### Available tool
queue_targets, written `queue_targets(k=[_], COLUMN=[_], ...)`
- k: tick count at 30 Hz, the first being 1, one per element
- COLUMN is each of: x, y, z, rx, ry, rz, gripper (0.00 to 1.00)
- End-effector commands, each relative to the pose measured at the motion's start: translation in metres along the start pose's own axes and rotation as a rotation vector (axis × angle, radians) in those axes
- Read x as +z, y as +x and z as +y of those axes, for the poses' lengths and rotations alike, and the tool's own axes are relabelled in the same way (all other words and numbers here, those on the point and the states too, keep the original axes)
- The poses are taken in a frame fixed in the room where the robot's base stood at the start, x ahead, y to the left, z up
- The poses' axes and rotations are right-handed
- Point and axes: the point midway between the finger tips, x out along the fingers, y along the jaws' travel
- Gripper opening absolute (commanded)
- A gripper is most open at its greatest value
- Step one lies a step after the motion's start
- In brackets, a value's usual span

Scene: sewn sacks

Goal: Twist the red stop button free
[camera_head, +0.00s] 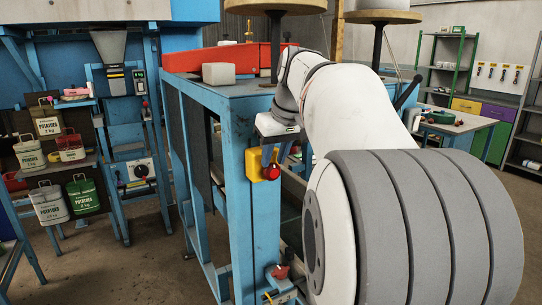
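The red stop button (272,172) is a round red knob on a small yellow box (256,164). The box is fixed to the blue post (239,215) of the machine frame, near the middle of the head view. My white arm comes in from the lower right and bends down at its far end. My gripper (283,157) is just above and beside the button, with its pale body over the yellow box. Its fingers are small and partly hidden, so I cannot tell whether they are open or touch the button.
A lower box with a red knob (281,271) sits near the post's foot. A grey-white block (218,73) and a red beam (222,57) lie on the machine top. Potato sacks (49,203) hang at left. A shelf (446,63) stands at back right. Floor shows between frames.

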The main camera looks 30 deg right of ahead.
Motion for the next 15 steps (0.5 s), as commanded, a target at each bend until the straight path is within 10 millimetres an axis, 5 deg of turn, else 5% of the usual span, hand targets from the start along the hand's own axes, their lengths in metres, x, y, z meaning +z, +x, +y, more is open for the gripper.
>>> queue_targets(k=[8,15], x=[0.0007,0.0017], y=[0.0013,0.0032], z=[0.0002,0.0004], rx=[-0.001,-0.003], ry=[0.001,0.002], rz=[-0.003,-0.008], gripper=[0.00,0.00])
